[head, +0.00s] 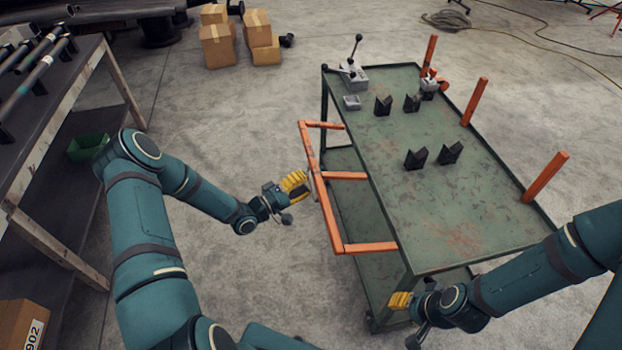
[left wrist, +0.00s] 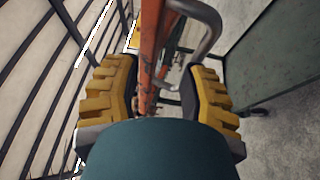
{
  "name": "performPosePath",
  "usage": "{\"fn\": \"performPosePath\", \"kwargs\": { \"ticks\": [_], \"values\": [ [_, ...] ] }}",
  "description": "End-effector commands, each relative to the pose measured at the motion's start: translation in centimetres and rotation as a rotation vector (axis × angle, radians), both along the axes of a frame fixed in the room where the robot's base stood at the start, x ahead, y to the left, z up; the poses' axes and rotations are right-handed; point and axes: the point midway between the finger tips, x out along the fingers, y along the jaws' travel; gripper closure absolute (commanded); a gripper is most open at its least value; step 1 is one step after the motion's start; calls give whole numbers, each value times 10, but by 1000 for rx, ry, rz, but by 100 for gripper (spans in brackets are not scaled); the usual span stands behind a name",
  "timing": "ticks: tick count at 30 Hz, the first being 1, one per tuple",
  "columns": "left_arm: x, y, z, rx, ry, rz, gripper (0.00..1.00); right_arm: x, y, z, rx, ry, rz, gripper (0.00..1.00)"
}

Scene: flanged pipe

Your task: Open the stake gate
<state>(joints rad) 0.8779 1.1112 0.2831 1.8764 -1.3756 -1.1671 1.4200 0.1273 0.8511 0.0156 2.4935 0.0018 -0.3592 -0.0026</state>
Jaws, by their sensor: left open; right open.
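The orange stake gate (head: 372,247) is a barred frame that sticks out from the left long side of the green cart (head: 450,215). My left gripper (head: 297,184) is open at the outer left rail of the gate. In the left wrist view, an orange bar of the gate (left wrist: 151,50) runs between the two yellow-padded fingers (left wrist: 162,88), with gaps to the pads. A bent grey metal handle (left wrist: 212,28) curves beside the bar. My wrist body hides the lower part. My right gripper (head: 400,300) is open near the cart's front corner; its fingertips are small in view.
Upright orange stakes (head: 545,177) line the cart's right side. Several black V-shaped blocks (head: 416,159) and a grey lever device (head: 352,74) sit on top. A workbench with pipes (head: 45,60) stands left. Cardboard boxes (head: 217,45) lie behind.

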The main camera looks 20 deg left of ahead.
Motion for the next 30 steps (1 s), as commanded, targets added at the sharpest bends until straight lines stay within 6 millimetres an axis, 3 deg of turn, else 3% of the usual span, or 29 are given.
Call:
{"fn": "performPosePath", "kwargs": {
  "ticks": [6, 12, 25, 26, 29, 30],
  "values": [
    [-38, 27, -4, 1, 3, 4, 59, 0, 0, 0, 0, 0, 0, 59],
    [-62, 43, -6, 1, 2, 6, 59, 0, 0, 0, 0, 0, 0, 59],
    [-70, 48, -7, 0, 2, 3, 59, 0, 0, 0, 0, 0, 0, 59],
    [-70, 48, -7, 0, 2, 4, 63, 0, 0, 0, 0, 0, 0, 59],
    [-70, 51, -9, -2, 20, 29, 98, 0, 0, 1, 0, 0, 0, 59],
    [-69, 54, -11, -3, 41, 54, 100, 0, 0, 2, 0, 1, 0, 59]
  ]
}}
